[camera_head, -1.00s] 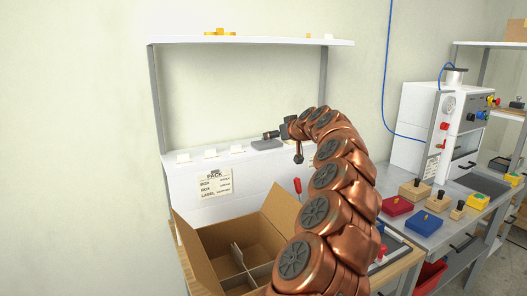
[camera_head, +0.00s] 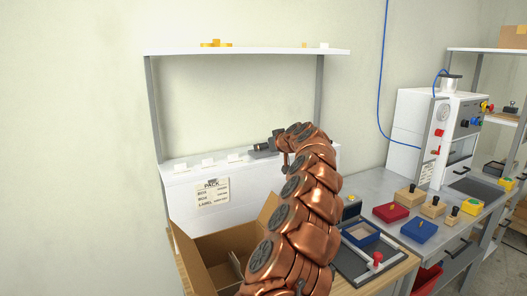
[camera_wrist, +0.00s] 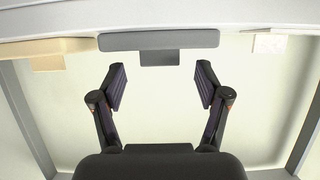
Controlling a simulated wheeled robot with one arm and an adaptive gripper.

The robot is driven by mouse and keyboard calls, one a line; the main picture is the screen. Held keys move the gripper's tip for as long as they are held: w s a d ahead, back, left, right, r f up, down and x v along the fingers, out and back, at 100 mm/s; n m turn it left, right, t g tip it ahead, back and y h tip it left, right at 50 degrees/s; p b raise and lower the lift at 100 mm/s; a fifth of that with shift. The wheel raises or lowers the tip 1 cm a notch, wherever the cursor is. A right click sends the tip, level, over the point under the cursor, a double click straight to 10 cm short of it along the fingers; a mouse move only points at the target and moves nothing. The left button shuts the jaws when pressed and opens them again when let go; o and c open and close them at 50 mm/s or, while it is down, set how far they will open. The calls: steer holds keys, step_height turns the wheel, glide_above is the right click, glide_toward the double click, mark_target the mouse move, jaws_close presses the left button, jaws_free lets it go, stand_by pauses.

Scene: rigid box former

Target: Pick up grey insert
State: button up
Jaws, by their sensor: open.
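The grey insert (camera_head: 261,154) lies on top of the white back ledge in the head view, partly covered by my gripper. In the wrist view a grey block (camera_wrist: 158,41), seemingly the same insert, shows as a wide bar with a smaller darker part at its middle. My gripper (camera_wrist: 161,78) is open and empty, its two fingers apart on either side of that smaller part. The block lies beyond the fingertips, with a visible gap. In the head view my gripper (camera_head: 270,145) is small and dark, close to the insert; contact cannot be told there.
Small white pieces (camera_head: 208,163) stand along the ledge (camera_head: 180,190) left of the insert. A shelf (camera_head: 240,51) runs above. An open cardboard box (camera_head: 215,260) stands below.

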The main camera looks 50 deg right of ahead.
steer(key=shift+p+x, duration=0.35)
steer(key=shift+x, duration=0.65)
steer(key=c, duration=0.9)
steer(key=shift+c, duration=0.2)
steer(key=shift+r, duration=0.15)
